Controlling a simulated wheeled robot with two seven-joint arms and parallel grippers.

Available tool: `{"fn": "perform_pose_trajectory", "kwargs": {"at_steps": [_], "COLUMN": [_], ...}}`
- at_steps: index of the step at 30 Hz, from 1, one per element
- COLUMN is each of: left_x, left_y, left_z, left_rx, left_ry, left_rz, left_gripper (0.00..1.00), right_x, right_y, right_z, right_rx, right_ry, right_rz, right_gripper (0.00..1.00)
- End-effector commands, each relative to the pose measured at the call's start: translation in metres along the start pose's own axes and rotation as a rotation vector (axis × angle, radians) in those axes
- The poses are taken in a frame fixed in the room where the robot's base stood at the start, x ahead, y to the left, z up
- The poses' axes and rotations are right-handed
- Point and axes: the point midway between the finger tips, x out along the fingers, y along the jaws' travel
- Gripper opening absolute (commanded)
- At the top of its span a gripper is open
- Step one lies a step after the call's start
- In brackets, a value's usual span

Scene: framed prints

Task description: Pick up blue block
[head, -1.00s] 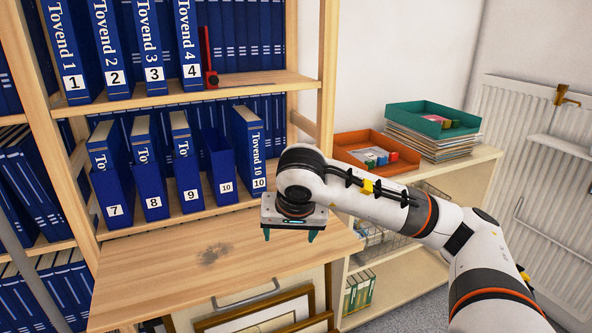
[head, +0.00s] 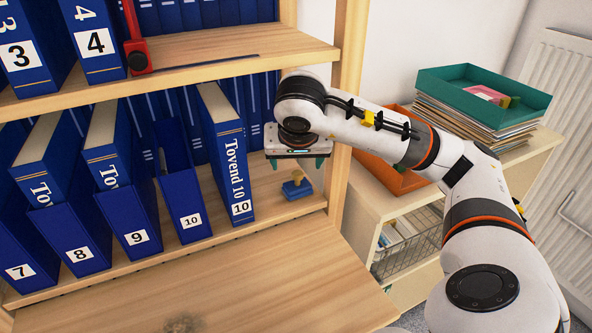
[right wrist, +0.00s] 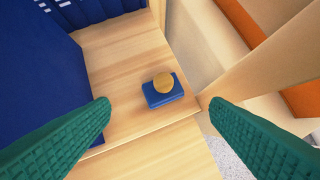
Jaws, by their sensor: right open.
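The blue block (head: 297,188), with a round wooden knob on top, sits on the wooden shelf right of the binder marked Tovend 10. In the right wrist view the blue block (right wrist: 163,93) lies near the shelf's front edge, ahead of and between the two green fingers. My right gripper (head: 298,165) is open and empty, pointing down above the block and apart from it. Its fingers also show in the right wrist view (right wrist: 157,105). My left gripper is not in view.
The Tovend 10 binder (head: 227,160) stands close on the left. A wooden upright (head: 345,130) is close on the right. The upper shelf (head: 210,55) overhangs behind. An orange tray (head: 395,175) and a green tray (head: 470,95) are further right.

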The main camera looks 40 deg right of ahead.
Motion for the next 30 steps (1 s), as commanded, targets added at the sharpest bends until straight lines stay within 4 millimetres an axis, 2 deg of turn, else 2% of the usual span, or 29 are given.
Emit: {"fn": "perform_pose_trajectory", "kwargs": {"at_steps": [9,17,24,30], "left_x": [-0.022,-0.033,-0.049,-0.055], "left_y": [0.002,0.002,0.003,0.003], "left_z": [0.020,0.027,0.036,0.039], "left_rx": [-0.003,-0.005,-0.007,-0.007], "left_ry": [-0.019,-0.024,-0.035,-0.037], "left_rz": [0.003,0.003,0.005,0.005], "left_gripper": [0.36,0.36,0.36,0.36], "right_x": [0.053,0.074,0.109,0.118], "right_y": [-0.001,-0.001,-0.002,-0.002], "right_z": [-0.001,-0.001,-0.002,-0.001], "right_rx": [0.001,0.001,0.001,-0.001], "right_ry": [0.003,0.002,0.004,0.001], "right_rz": [-0.004,-0.002,-0.003,-0.001], "right_gripper": [0.71,0.71,0.71,0.71]}}
